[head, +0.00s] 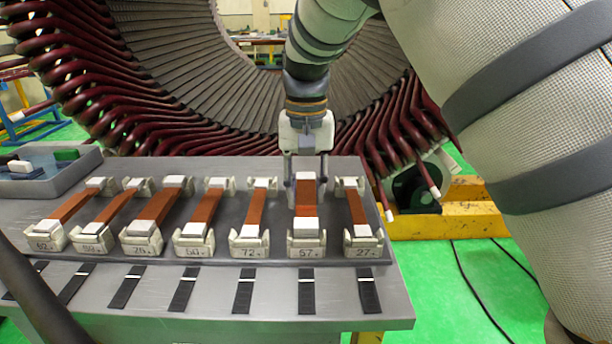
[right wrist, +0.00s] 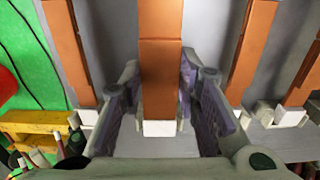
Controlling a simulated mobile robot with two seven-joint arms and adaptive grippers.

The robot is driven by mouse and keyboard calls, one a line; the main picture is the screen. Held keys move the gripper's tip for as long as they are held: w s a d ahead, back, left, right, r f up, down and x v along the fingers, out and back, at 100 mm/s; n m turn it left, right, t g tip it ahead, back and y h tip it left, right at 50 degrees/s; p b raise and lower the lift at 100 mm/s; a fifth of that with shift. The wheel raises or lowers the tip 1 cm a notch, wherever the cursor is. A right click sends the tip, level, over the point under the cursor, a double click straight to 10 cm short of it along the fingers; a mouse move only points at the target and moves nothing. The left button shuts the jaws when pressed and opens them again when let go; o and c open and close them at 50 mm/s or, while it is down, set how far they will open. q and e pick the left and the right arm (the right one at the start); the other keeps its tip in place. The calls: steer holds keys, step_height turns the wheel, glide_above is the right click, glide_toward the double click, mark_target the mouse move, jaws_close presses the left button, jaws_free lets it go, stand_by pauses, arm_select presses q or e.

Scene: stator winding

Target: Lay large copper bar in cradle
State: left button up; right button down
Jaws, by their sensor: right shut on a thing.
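The large copper bar (head: 306,196) has white ends and lies lengthwise over the cradle marked 57 (head: 306,243), second from the right in the row. Its near white end is at the front cradle block. I cannot tell whether it rests fully in the cradle or is slightly above it. My right gripper (head: 306,172) comes down from above and is shut on the bar near its far end. In the right wrist view, the gripper fingers (right wrist: 160,88) stand on both sides of the bar (right wrist: 160,25). The far cradle block is mostly hidden by the gripper. My left gripper is not in view.
Other copper bars, such as the one at 72 (head: 255,212) and the one at 27 (head: 357,207), lie close on both sides. A grey tray (head: 85,172) stands at the left. The large stator (head: 130,85) rises behind the bench. Black strips line the bench's front.

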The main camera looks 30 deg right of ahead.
mark_target(306, 196)
steer(key=shift+f, duration=0.1)
steer(key=c, duration=1.1)
jaws_free()
steer(key=shift+f, duration=0.1)
step_height(306, 196, up, 8)
steer(key=shift+f, duration=0.25)
